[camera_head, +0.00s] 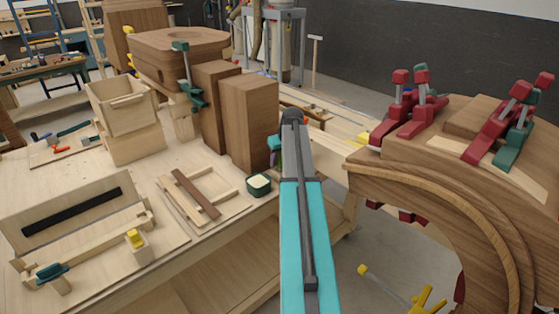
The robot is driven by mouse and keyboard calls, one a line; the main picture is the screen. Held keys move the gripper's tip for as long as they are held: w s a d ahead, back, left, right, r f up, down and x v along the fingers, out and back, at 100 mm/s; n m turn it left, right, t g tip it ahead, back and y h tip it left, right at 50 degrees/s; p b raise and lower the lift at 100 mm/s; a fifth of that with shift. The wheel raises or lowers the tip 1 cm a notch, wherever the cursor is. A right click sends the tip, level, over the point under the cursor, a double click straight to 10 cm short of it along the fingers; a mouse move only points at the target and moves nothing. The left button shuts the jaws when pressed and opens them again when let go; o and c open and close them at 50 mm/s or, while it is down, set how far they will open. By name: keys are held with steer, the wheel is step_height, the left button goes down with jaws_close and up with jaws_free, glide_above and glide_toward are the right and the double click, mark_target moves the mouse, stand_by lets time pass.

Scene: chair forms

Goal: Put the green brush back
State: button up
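I cannot pick out a green brush with certainty. A small dark green piece with a pale top (259,186) sits at the workbench's right edge, left of my arm; it looks like a tub or block. A green-handled tool (73,129) lies on a board at the back left of the bench; it is too small to tell whether it is a brush. My teal and grey arm reaches up the middle of the view. My gripper is hidden behind the arm's far end, so its fingers and anything in them do not show. Small teal and orange-red bits show beside that end.
The workbench (165,262) holds an open wooden tray (95,215), a wooden frame (228,176), a bin (121,106) and tall wood blocks (250,120). A large curved wooden form (440,165) with red and green clamps stands at the right. A yellow clamp (428,301) lies low, lower right.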

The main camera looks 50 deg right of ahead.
steer(key=shift+r, duration=0.2)
steer(key=b+v, duration=0.3)
steer(key=v, duration=0.9)
steer(key=shift+f, duration=0.1)
stand_by(0.8)
